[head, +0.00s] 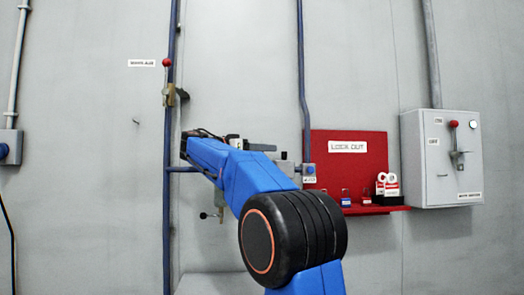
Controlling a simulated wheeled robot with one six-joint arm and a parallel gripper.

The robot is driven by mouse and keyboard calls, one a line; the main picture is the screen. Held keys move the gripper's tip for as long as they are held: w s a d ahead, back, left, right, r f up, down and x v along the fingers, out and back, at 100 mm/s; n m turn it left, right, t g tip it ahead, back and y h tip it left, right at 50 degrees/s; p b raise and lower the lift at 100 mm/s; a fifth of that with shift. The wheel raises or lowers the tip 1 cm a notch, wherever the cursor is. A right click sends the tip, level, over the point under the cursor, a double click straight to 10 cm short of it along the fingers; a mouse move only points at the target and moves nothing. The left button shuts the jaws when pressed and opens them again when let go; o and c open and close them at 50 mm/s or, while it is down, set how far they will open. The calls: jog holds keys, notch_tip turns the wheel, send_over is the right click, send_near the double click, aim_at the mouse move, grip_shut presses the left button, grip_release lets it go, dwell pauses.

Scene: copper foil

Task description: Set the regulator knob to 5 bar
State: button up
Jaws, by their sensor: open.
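The air regulator assembly is on the wall behind my blue arm, mostly hidden by it. A grey fitting (285,166) of its line shows to the right of my forearm. Below the forearm hang a pale bowl-like part (220,198) and a small dark-ended lever (205,215). The regulator knob and its gauge cannot be made out, so the set pressure cannot be read. My forearm reaches up and left toward the assembly, with dark cables and small pale parts along its far end. My gripper's fingers are hidden behind the arm, and contact with the knob cannot be told.
A blue vertical pipe (169,225) with a red-topped valve (167,64) stands left of my arm. A second pipe (303,75) runs down right of it. A red lockout board (372,150) with padlocks and a grey switch box (437,150) stand to the right.

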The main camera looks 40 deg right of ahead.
jog(key=w+a, duration=0.2)
jog(key=a, duration=1.5)
jog(key=shift+a, duration=0.15)
